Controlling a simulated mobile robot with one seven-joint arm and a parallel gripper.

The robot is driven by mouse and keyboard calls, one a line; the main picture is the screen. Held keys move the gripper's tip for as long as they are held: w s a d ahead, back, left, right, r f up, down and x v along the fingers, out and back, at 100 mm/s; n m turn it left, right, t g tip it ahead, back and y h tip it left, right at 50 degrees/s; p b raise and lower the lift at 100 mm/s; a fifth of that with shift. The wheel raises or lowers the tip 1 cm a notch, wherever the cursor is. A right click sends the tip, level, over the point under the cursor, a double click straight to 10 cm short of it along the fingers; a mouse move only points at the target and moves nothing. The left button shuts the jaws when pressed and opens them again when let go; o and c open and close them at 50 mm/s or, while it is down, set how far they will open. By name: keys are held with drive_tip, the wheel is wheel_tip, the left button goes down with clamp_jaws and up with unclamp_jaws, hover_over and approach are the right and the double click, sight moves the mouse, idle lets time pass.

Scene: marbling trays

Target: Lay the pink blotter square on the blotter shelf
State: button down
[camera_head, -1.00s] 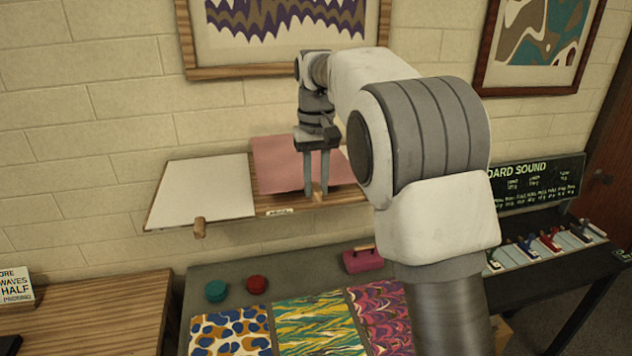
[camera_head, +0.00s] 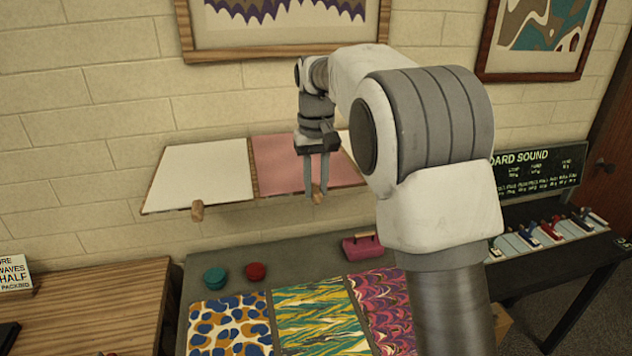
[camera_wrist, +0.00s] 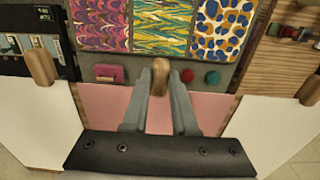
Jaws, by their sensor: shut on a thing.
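The pink blotter square (camera_head: 284,163) lies level over the middle bay of the blotter shelf (camera_head: 240,206), beside a white square (camera_head: 203,175) on its left; it appears to rest on the shelf. It also shows in the wrist view (camera_wrist: 208,106), between white squares on both sides. My gripper (camera_head: 317,190) points down at its front edge and is shut on its small wooden knob (camera_wrist: 159,77). My gripper and arm hide part of the square and the shelf's right side in the head view.
Below the shelf, a dark table (camera_head: 310,252) holds several marbled sheets (camera_head: 318,315), a teal pot (camera_head: 214,278), a red pot (camera_head: 256,271) and a magenta block (camera_head: 362,247). A framed print (camera_head: 290,60) hangs just above the shelf. A sound board (camera_head: 530,173) stands at right.

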drive_tip(key=shift+c, duration=0.7)
unclamp_jaws()
drive_tip(key=shift+r+p, duration=1.2)
drive_tip(key=shift+r, duration=2.35)
